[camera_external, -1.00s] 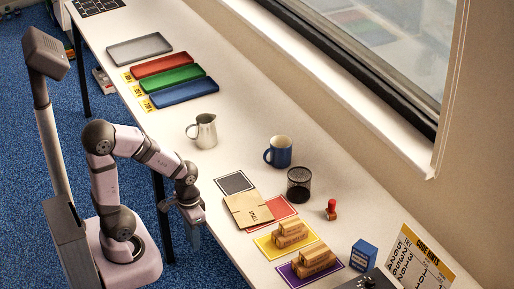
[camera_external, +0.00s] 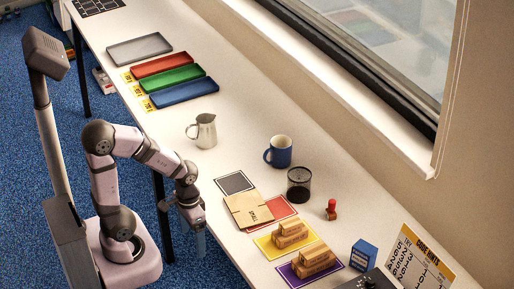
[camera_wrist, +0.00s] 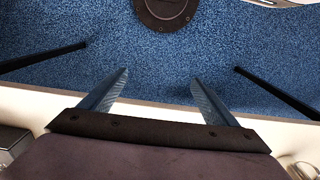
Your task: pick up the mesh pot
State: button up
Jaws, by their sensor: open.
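The mesh pot (camera_external: 299,184) is a black wire-mesh cylinder standing upright on the white table, right of the red mat and near the blue mug. My gripper (camera_external: 200,240) hangs at the table's front edge, left of the cardboard piece and well apart from the pot. In the wrist view my gripper (camera_wrist: 160,80) shows two separated fingers with nothing between them, over blue carpet and the table edge. The pot does not show in the wrist view.
A blue mug (camera_external: 279,152) stands just behind the pot, and a red stamp (camera_external: 331,209) to its right. Flat cardboard (camera_external: 247,208) lies on the red mat (camera_external: 281,208) between my gripper and the pot. Wooden blocks (camera_external: 290,233) sit in front. A metal pitcher (camera_external: 204,132) stands farther left.

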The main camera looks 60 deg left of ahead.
notch_tip(320, 180, up, 5)
jog(key=m+t+b, duration=0.2)
jog(key=t+b, duration=0.2)
jog(key=t, duration=0.8)
send_near(290, 180)
jog(key=w+a+r, duration=0.3)
jog(key=w+a, duration=0.2)
jog(key=w, duration=0.2)
jog(key=w+d+f+h, duration=0.1)
jog(key=f, duration=0.2)
jog(key=d+f+m+h+b, duration=0.1)
jog(key=f+h, duration=0.1)
jog(key=f, duration=0.1)
jog(key=w+d+f+m+h, duration=0.1)
jog(key=f, duration=0.1)
jog(key=shift+w+d+f+t+h, duration=0.15)
jog(key=shift+w+f+t+h, duration=0.15)
jog(key=shift+w+f+h, duration=0.1)
jog(key=shift+f, duration=0.55)
jog(key=shift+p+x, duration=0.75)
jog(key=shift+x, duration=2.9)
jog(key=shift+s+d, duration=0.1)
jog(key=shift+c, duration=0.6)
